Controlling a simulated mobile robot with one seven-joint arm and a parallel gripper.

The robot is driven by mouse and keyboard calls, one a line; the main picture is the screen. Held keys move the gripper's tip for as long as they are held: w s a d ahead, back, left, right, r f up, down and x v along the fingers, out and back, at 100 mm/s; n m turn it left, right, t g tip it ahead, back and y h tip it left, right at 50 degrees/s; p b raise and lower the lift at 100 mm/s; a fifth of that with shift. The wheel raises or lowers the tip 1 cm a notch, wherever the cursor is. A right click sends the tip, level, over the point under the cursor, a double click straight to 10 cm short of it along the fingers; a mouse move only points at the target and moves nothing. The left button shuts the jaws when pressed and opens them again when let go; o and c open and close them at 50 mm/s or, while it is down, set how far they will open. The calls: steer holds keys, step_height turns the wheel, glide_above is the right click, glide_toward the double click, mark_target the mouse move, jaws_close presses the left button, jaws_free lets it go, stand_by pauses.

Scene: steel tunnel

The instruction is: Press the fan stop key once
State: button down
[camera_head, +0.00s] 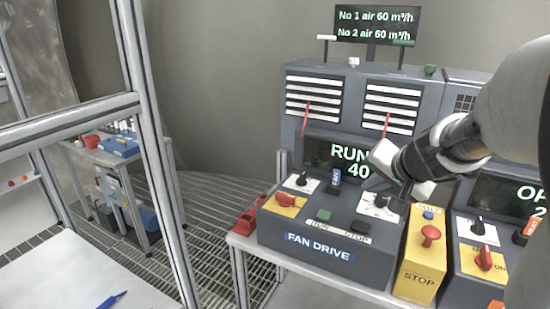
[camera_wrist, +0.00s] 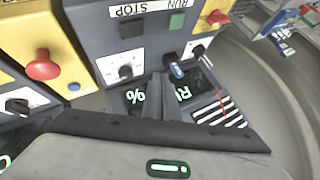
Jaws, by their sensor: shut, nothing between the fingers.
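The grey FAN DRIVE box (camera_head: 305,267) stands on a bench in the head view. In the wrist view the picture is upside down; the dark stop key (camera_wrist: 131,28) lies beside the green run key (camera_wrist: 177,20). My gripper (camera_head: 403,190) is over the right part of the box, near its screen. In the wrist view its fingers (camera_wrist: 158,82) are shut and empty, apart from the stop key. The screen reads RUN and 40, partly hidden by my gripper.
A yellow STOP box (camera_head: 415,270) with a red mushroom button (camera_head: 430,234) stands right of the drive. Knobs (camera_head: 380,200) and a blue-topped switch (camera_head: 336,174) rise from the panel. A sign (camera_head: 377,25) reads 60 m³/h for both airs. A metal frame (camera_head: 150,120) stands left.

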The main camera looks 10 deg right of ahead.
steer(key=shift+f, duration=0.15)
steer(key=b, duration=0.6)
glide_above(363, 229)
step_height(363, 229, down, 7)
steer(key=shift+f, duration=0.1)
steer(key=shift+f+b, duration=0.7)
steer(key=shift+b, duration=0.3)
steer(key=shift+f, duration=0.1)
stand_by(1.0)
steer(key=shift+f+b, duration=0.3)
steer(key=shift+b, duration=0.3)
steer(key=shift+f+b, duration=0.5)
steer(key=shift+b, duration=0.1)
stand_by(0.5)
steer(key=shift+r, duration=0.1)
steer(key=shift+r+p, duration=0.65)
steer(key=shift+r, duration=0.15)
